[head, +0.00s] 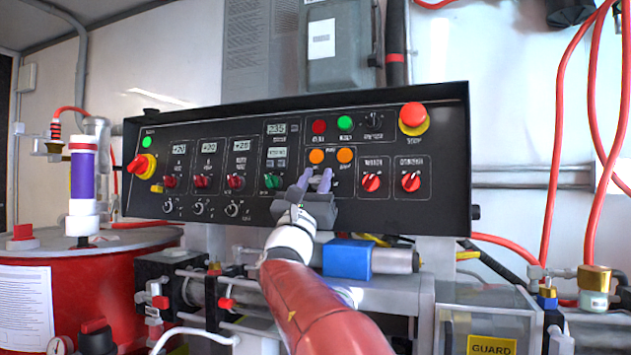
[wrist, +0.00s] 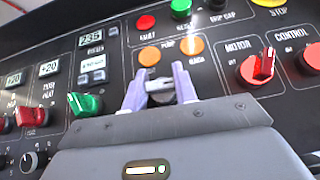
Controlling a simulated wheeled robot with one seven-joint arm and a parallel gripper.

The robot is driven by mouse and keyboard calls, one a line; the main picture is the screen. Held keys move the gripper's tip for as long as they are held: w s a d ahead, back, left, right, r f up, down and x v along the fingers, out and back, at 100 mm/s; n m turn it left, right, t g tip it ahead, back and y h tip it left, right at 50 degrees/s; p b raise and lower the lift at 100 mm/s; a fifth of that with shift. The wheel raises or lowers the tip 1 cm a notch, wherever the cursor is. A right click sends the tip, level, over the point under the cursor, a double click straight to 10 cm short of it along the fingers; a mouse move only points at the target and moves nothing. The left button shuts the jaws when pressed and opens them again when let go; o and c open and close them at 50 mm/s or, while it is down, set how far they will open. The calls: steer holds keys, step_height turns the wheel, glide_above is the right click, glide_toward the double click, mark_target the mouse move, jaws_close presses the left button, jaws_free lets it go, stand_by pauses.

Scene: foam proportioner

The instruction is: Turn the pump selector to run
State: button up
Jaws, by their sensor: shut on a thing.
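The black control panel (head: 225,150) fills the middle of the head view. The pump selector (wrist: 158,87), a small dark knob with a grey bar, sits below two orange lamps (wrist: 149,56) near the PUMP lettering. My gripper (head: 316,179) is at the panel face, and its pale purple fingers stand on either side of the selector in the wrist view (wrist: 158,84). It is shut on the selector. The fingers and gripper body hide part of the knob and the markings around it, so I cannot tell its setting.
A green knob (wrist: 85,103) is left of my gripper. The red motor (wrist: 257,68) and control knobs are to its right. The red emergency stop (head: 413,115) is at the panel's upper right. A blue-banded cylinder (head: 347,259) lies below the panel, close to my arm.

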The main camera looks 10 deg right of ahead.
steer(key=shift+m+g+h, duration=0.3)
steer(key=shift+m+h, duration=0.1)
steer(key=shift+m, duration=0.1)
steer(key=m+g+h+p, duration=0.1)
steer(key=m+g+h, duration=0.3)
steer(key=m+g, duration=0.1)
steer(key=shift+r+m, duration=0.1)
steer(key=shift+m, duration=0.5)
steer(key=m+g+h+p, duration=0.2)
steer(key=m+g, duration=0.3)
steer(key=shift+r, duration=0.1)
steer(key=shift+m+g+p, duration=1.4)
steer(key=shift+m+g, duration=1.1)
steer(key=shift+m, duration=0.2)
steer(key=shift+f+g, duration=0.25)
steer(key=shift+g, duration=0.05)
steer(key=o, duration=1)
